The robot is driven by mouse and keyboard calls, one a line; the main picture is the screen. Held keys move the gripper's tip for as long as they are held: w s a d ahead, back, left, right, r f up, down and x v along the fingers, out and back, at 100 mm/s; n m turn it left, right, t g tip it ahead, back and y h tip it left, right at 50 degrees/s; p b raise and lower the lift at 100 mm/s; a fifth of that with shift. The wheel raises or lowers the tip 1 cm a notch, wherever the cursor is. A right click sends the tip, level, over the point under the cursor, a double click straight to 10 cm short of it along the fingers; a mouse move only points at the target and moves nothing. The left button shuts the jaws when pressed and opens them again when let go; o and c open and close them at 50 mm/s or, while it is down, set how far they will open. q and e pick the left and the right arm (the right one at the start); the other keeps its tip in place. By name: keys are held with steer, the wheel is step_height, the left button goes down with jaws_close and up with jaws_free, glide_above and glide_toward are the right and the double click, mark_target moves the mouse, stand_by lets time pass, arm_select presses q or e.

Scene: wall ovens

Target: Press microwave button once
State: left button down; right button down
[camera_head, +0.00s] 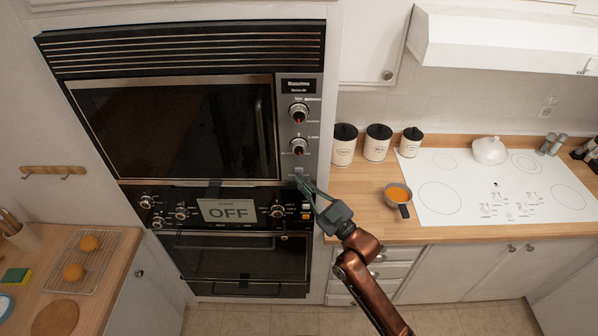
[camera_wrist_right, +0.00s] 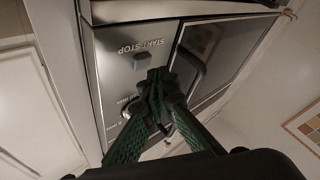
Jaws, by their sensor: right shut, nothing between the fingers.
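The microwave (camera_head: 180,125) is the upper built-in unit, with a dark glass door and a metal control strip (camera_head: 299,130) on its right. Two knobs sit on the strip, with a small grey button (camera_head: 298,171) below them. In the right wrist view the button (camera_wrist_right: 141,62) is beside upside-down "START/STOP" lettering. My right gripper (camera_head: 302,184) is shut and empty, its tips at the lower end of the strip, very close to the button. In the right wrist view the tips (camera_wrist_right: 156,80) appear just beside the button; I cannot tell whether they touch. My left gripper is not in view.
Below is an oven panel (camera_head: 227,207) with knobs and a display (camera_head: 228,211) reading "OFF". To the right, the wooden counter holds canisters (camera_head: 378,142), an orange-filled pan (camera_head: 397,194) and a white cooktop (camera_head: 440,170). A left counter holds a cooling rack (camera_head: 90,258).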

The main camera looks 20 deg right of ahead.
steer(key=shift+w, duration=0.1)
steer(key=shift+w+d, duration=0.1)
steer(key=shift+w, duration=0.25)
